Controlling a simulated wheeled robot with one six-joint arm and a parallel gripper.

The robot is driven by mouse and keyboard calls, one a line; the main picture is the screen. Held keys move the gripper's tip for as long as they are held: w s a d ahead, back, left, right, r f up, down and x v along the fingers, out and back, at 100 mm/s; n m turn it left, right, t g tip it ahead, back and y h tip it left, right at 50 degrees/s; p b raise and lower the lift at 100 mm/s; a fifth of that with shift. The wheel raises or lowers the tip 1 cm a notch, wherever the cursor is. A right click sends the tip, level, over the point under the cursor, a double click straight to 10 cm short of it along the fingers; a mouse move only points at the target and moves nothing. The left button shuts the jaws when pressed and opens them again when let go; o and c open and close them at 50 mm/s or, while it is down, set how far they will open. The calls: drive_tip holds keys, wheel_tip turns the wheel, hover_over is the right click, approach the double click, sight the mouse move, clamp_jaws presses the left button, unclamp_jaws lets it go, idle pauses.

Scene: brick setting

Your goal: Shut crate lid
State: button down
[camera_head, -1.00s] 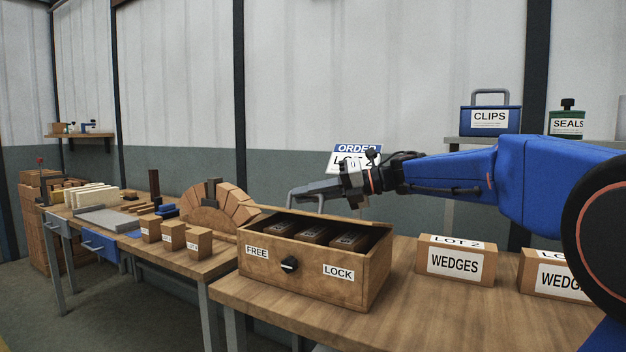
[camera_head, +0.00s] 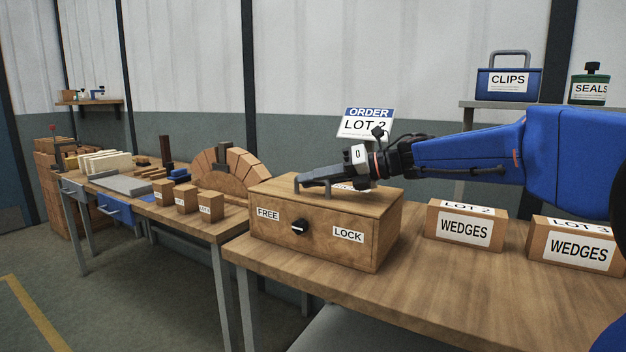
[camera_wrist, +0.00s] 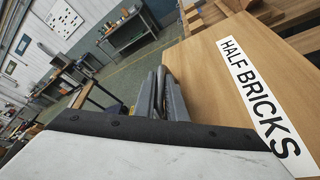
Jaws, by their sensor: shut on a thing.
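The wooden crate (camera_head: 335,247) stands on the near bench. Its wooden lid (camera_head: 378,199) lies flat across the top, and no bricks show inside. A black knob (camera_head: 299,227) sits on the front between a FREE label (camera_head: 268,214) and a LOCK label (camera_head: 348,234). My gripper (camera_head: 308,181) is over the lid, shut on its grey handle (camera_head: 327,192). The wrist view shows the gripper's fingers (camera_wrist: 163,92) close together beside the lid's HALF BRICKS label (camera_wrist: 262,105). The fingers partly hide the handle.
Two WEDGES boxes, LOT 2 (camera_head: 465,226) and LOT 3 (camera_head: 577,248), stand right of the crate. An ORDER LOT 2 sign (camera_head: 366,123) is behind it. Another bench on the left holds small blocks (camera_head: 186,199) and a brick arch (camera_head: 240,168). Bare bench top lies in front of the boxes.

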drive_tip(key=shift+s+f, duration=0.1)
drive_tip(key=shift+f, duration=0.3)
drive_tip(key=c, duration=1.9)
unclamp_jaws()
drive_tip(key=shift+o, duration=0.5)
drive_tip(key=shift+r, duration=0.1)
drive_tip(key=v, duration=1.6)
drive_tip(key=shift+s+d+r, duration=0.15)
drive_tip(key=shift+d+r, duration=0.1)
drive_tip(key=shift+d, duration=0.35)
